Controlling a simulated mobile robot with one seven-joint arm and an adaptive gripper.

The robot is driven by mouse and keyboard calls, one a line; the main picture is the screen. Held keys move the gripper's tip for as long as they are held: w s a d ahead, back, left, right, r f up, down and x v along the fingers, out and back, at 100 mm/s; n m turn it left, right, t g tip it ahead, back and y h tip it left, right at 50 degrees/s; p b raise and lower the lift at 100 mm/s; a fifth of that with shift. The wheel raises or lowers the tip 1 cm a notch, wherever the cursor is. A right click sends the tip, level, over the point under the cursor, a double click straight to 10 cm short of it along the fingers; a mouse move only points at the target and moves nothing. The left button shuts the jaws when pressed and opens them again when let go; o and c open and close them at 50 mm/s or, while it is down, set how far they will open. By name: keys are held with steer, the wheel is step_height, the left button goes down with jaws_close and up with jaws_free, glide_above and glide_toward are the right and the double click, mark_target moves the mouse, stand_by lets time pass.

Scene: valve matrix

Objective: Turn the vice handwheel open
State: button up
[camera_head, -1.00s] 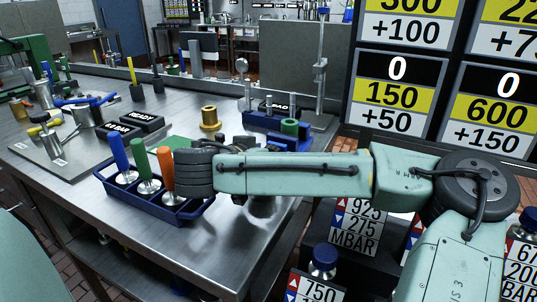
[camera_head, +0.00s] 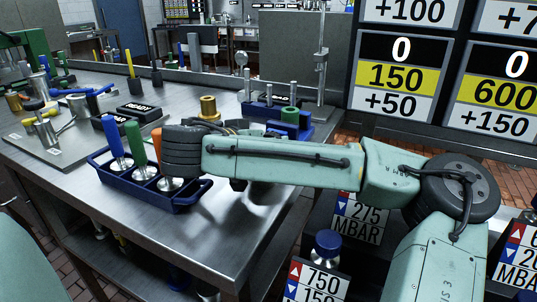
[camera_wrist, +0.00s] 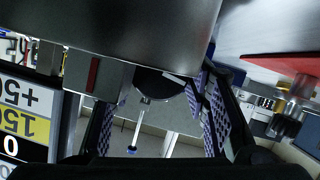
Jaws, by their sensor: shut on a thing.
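The vice is mostly hidden behind my arm in the head view, and I cannot make out its handwheel there. In the wrist view a dark round part, which looks like the vice handwheel (camera_wrist: 158,83), lies between the fingers of my gripper (camera_wrist: 160,104). The gripper is shut on it. A large grey metal body (camera_wrist: 125,35) stands right above the wheel in that view and hides part of it. My gripper's fingers are hidden in the head view.
A blue tray (camera_head: 187,200) with blue, green and orange-handled tools is close beside my wrist. A brass flanged part (camera_head: 208,108) and a blue fixture (camera_head: 254,112) stand behind my arm. Sign boards (camera_head: 397,77) stand at the right. Bare bench top lies in front of my forearm.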

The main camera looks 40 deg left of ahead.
steer(key=shift+f+n+h, duration=0.1)
steer(key=shift+n+h, duration=0.2)
steer(key=shift+n, duration=0.2)
steer(key=shift+a+n+t+h+b, duration=0.1)
steer(key=shift+n+t+h+b, duration=0.2)
steer(key=shift+n+b, duration=0.3)
steer(key=o, duration=1.1)
steer(key=shift+o, duration=0.2)
step_height(320, 180, up, 10)
